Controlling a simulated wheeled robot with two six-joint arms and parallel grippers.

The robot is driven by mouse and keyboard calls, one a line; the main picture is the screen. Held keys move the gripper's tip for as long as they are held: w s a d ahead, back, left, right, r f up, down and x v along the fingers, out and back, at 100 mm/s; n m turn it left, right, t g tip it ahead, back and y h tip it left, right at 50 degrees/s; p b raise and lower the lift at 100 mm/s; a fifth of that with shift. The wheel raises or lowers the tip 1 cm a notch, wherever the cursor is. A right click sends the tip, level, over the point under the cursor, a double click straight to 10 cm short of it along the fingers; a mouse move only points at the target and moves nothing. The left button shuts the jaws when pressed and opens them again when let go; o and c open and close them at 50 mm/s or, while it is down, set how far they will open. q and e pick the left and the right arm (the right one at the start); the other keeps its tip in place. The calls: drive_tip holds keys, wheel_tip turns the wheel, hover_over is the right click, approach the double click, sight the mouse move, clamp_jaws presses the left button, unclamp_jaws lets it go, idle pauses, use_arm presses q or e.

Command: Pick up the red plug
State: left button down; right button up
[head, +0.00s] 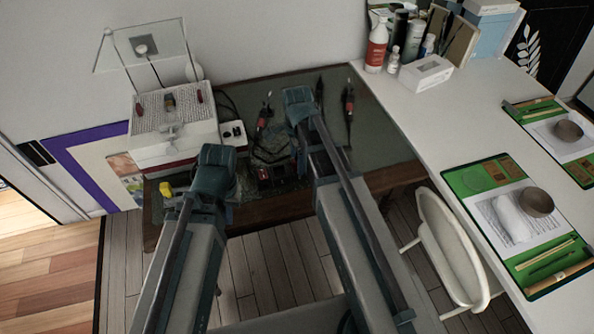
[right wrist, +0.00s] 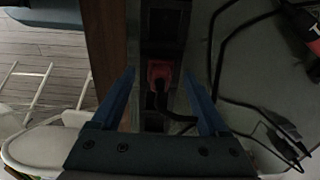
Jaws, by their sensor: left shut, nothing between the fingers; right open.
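The red plug (right wrist: 158,73) sits in a dark power strip (right wrist: 163,28) in the right wrist view. A black cord runs from it. My right gripper (right wrist: 159,80) is open, with one blue finger on each side of the plug in the picture. I cannot tell how far above the plug the fingers are. In the head view my right gripper (head: 298,103) is over the green-topped bench, and I cannot surely make out the plug there. My left gripper (head: 213,164) is shut and empty, at the bench's left front.
A white box-like device (head: 172,120) stands on the bench at the left, with a yellow item (head: 166,189) in front. Soldering-iron-like tools with red parts (head: 349,100) lie on the bench. A white table (head: 440,120) with green mats and a white chair (head: 447,245) are at the right.

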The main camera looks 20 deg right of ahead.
drive_tip(key=shift+f, duration=0.3)
clamp_jaws()
idle(0.3)
